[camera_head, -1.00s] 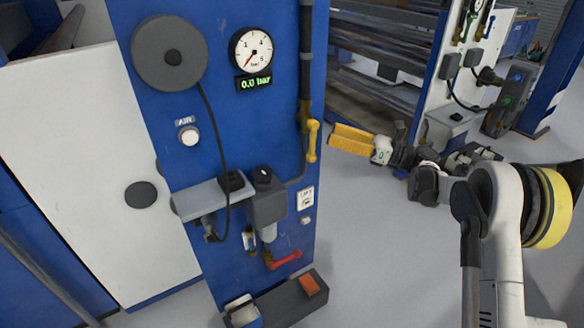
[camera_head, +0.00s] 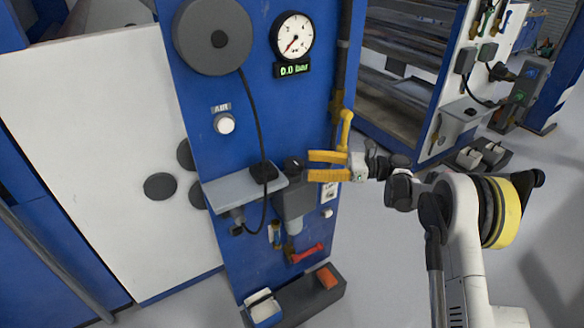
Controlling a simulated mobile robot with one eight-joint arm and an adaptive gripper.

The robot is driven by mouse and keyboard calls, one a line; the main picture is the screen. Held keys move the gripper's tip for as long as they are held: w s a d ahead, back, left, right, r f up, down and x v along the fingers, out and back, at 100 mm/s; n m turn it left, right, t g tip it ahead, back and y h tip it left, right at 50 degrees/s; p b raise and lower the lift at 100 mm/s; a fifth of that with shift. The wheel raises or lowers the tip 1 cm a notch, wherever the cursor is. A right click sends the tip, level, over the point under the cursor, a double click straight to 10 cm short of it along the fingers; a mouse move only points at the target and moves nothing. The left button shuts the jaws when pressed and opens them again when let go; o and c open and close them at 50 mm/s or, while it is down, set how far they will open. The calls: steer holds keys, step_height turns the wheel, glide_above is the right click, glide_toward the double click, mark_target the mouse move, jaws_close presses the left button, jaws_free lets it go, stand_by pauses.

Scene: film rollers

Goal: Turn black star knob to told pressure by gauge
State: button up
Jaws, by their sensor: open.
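The black star knob (camera_head: 292,163) sits on top of the grey regulator (camera_head: 294,200) on the blue panel. My gripper (camera_head: 310,166) is open, with its two yellow fingers pointing left. Its fingertips are just right of the knob in the picture; I cannot tell whether they touch it. The fingers hide part of the regulator's right side. The round pressure gauge (camera_head: 292,38) is higher on the panel, its needle at the low end. The green display (camera_head: 293,70) under it is blurred and seems to read 0.0 bar.
A grey shelf (camera_head: 225,190) with a black block and cable is left of the regulator. A yellow lever (camera_head: 345,128) on a dark pipe is just above my gripper. A red handle (camera_head: 308,253) is below. Open floor lies to the right.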

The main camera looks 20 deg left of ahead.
mark_target(294, 164)
steer(key=b+x, duration=0.1)
steer(key=x, duration=0.4)
steer(key=shift+s+a, duration=0.1)
steer(key=shift+a, duration=0.05)
steer(key=c, duration=0.9)
